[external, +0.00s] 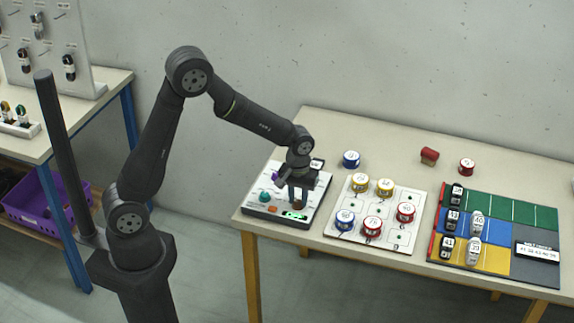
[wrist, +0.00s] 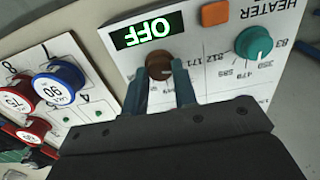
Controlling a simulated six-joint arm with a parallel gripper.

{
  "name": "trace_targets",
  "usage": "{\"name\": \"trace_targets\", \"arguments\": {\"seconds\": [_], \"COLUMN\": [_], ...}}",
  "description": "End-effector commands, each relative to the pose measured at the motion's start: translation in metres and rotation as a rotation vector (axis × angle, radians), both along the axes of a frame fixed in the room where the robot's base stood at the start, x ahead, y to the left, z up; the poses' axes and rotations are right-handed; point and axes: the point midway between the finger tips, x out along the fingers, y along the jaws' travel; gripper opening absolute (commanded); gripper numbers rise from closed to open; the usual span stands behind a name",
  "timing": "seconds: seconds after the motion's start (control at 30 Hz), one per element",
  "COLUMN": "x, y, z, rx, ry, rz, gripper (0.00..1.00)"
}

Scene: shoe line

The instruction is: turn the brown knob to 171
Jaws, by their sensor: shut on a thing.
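The brown knob (wrist: 158,65) is on a white panel marked HEATER (wrist: 215,75), upside down in the wrist view. My gripper (wrist: 164,84) points down at the panel with its two teal fingers shut on the knob, one on each side. Printed numbers, 171 among them, stand beside the knob. The knob's pointer cannot be made out. A green display (wrist: 146,30) beside the knob reads OFF. In the external view my gripper (external: 298,198) is down over the panel (external: 318,190) and mostly hides the knob.
A teal knob (wrist: 253,43) and an orange button (wrist: 215,13) are on the same panel. A white board (external: 337,217) with several colored round tins is just to the right. Further right is a colored mat (external: 515,212) with shoes. A blue tin (external: 351,158) stands behind.

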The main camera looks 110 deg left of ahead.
Motion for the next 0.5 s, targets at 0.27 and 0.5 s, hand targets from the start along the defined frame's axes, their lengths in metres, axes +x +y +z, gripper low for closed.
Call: {"name": "trace_targets", "arguments": {"seconds": [0.27, 0.5], "x": [0.0003, 0.0002], "y": [0.0007, 0.0007], "z": [0.0003, 0.0002], "rx": [0.002, 0.002], "ry": [-0.001, -0.001], "rz": [0.008, 0.008], "gripper": [0.03, 0.39]}}
